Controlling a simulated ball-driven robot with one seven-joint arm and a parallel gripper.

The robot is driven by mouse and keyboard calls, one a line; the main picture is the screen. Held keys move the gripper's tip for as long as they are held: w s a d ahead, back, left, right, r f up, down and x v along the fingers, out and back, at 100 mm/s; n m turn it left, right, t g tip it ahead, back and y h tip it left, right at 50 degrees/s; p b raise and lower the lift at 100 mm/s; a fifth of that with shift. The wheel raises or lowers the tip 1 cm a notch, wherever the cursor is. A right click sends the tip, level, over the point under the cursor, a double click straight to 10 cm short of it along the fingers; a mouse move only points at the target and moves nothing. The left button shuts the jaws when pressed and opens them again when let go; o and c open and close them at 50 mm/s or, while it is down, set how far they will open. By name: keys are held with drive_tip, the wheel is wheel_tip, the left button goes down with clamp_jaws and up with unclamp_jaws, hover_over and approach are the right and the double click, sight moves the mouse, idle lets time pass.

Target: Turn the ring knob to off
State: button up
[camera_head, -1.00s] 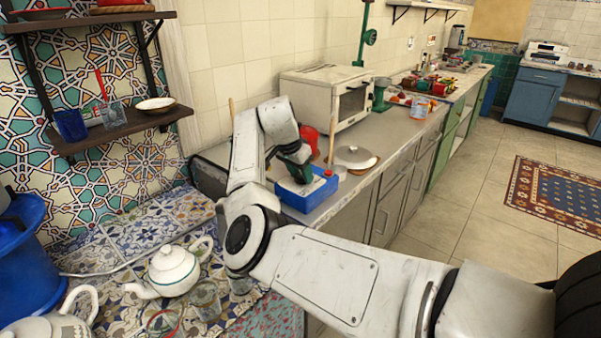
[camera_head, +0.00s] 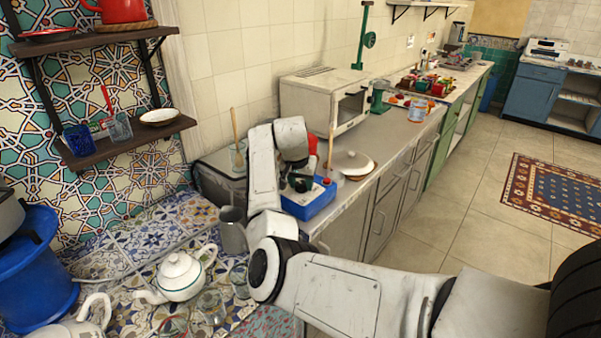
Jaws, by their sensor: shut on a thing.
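A blue box-shaped appliance (camera_head: 308,206) with a small red spot (camera_head: 326,181) on its top stands on the grey counter near the middle of the view. My gripper (camera_head: 300,184) reaches down to the top of this box from behind my arm link. It is small and dark here, and it is shut on what seems to be the ring knob. The ring knob itself is hidden by the gripper, so I cannot tell its angle.
A grey mug (camera_head: 232,232) stands close to my forearm, and a white teapot (camera_head: 180,275) is at lower left.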

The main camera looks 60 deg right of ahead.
drive_tip(key=n+p, duration=0.1)
drive_tip(key=n+t+p, duration=0.1)
drive_tip(key=p, duration=0.1)
drive_tip(key=shift+s+r+n, duration=0.1)
drive_tip(key=shift+r+n, duration=0.1)
drive_tip(key=shift+n, duration=0.2)
drive_tip(key=shift+f+n+t+p, duration=0.15)
drive_tip(key=shift+n+t+p, duration=0.15)
drive_tip(key=shift+n+p, duration=0.35)
drive_tip(key=o, duration=1)
drive_tip(key=shift+y, duration=0.3)
drive_tip(key=b+v, duration=0.1)
drive_tip(key=v, duration=0.9)
drive_tip(key=shift+a+r, duration=0.1)
drive_tip(key=shift+r, duration=0.25)
